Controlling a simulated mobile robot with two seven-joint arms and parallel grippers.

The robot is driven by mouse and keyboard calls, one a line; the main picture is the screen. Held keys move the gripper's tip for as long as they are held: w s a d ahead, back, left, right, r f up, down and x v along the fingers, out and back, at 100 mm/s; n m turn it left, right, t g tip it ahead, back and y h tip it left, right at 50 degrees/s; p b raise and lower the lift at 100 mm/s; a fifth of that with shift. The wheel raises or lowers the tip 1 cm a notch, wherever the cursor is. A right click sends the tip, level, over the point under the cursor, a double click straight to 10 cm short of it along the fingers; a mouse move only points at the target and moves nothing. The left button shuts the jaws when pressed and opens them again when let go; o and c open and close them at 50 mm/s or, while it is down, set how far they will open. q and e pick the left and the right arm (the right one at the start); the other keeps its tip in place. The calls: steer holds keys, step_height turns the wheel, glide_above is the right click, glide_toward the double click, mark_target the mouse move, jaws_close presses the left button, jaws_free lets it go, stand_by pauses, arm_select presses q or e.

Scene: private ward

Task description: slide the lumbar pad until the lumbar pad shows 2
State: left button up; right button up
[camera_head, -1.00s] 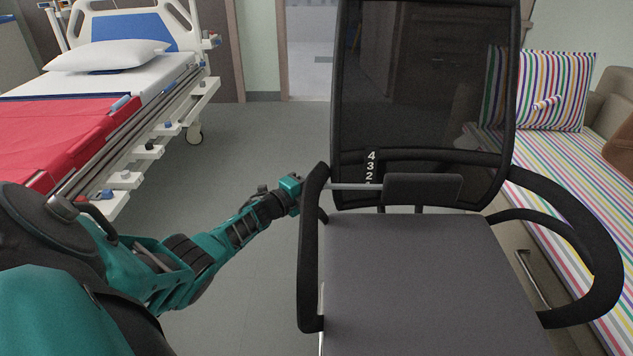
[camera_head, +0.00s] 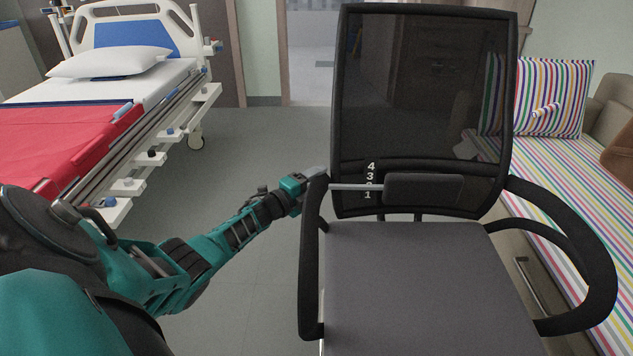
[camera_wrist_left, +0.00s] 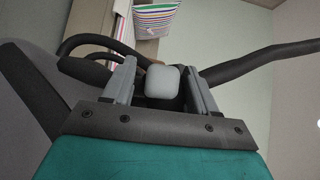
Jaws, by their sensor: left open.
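The dark lumbar pad (camera_head: 423,190) sits low across the mesh backrest (camera_head: 420,85) of the office chair. Its grey bar (camera_head: 352,186) runs left across the white number scale (camera_head: 369,178). The bar lies over the 2; 4, 3 and 1 show clear of it. My left gripper (camera_head: 315,174) is at the bar's left end, behind the top of the left armrest (camera_head: 312,250). In the left wrist view, a light grey rounded knob (camera_wrist_left: 162,84) lies between its parted fingers. Contact with the fingers is unclear. My right gripper is out of view.
The chair seat (camera_head: 415,285) is empty. A striped daybed (camera_head: 560,190) stands close on the right. A hospital bed (camera_head: 140,130) stands at the left, with open floor (camera_head: 260,140) between it and the chair.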

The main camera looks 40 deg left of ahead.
arm_select(q)
steer(key=shift+s, duration=0.1)
steer(key=shift+s, duration=0.2)
steer(key=s+a+p, duration=0.1)
steer(key=s+p, duration=0.3)
steer(key=s, duration=0.8)
steer(key=shift+s, duration=0.15)
